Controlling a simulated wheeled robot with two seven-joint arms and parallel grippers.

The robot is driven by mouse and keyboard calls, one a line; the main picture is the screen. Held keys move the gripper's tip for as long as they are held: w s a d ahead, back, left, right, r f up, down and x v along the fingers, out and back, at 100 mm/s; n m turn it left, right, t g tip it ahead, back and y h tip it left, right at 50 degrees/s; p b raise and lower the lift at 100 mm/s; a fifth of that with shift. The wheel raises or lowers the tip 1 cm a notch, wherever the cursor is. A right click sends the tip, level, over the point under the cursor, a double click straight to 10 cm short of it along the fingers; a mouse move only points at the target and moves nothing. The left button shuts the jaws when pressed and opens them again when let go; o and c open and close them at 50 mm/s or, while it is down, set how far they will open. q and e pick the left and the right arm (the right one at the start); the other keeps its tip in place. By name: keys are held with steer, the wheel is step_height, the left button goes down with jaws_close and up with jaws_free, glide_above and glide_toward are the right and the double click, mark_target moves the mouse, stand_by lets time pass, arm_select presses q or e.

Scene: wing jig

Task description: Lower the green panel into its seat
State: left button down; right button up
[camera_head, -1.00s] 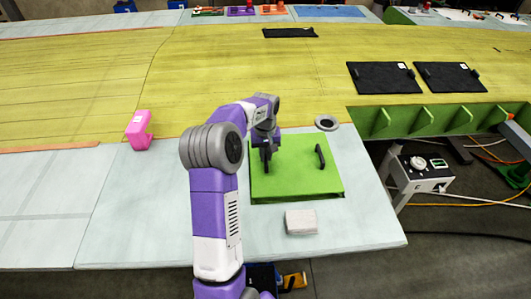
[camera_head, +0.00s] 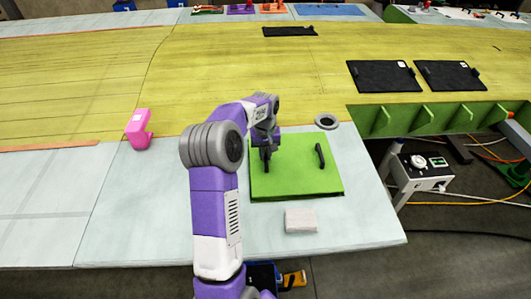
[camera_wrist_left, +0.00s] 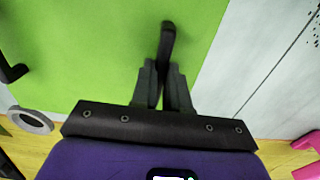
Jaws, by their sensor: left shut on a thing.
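The green panel (camera_head: 297,176) is a flat, square plate with two black handles. It lies level on or just above the pale table section; I cannot tell whether it touches. My left gripper (camera_head: 266,160) is over the panel's left side, shut on the left black handle. The left wrist view shows the jaws (camera_wrist_left: 164,72) closed around that handle (camera_wrist_left: 168,38), with the green panel (camera_wrist_left: 90,50) beneath. The right black handle (camera_head: 320,155) is free. No open seat for the panel is clearly visible. My right gripper is not in view.
A white block (camera_head: 301,221) lies close in front of the panel. A grey ring (camera_head: 327,122) lies behind it, and a pink object (camera_head: 139,130) stands to the left. Two black panels (camera_head: 384,77) (camera_head: 449,76) lie on the yellow wing skin (camera_head: 230,70). A control box (camera_head: 424,171) stands right.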

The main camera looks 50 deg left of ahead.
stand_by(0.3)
arm_select(q)
steer(key=shift+f+b, duration=0.8)
steer(key=shift+f, duration=0.75)
steer(key=c, duration=1.1)
jaws_free()
steer(key=shift+o, duration=0.2)
step_height(320, 180, up, 8)
steer(key=shift+f, duration=0.2)
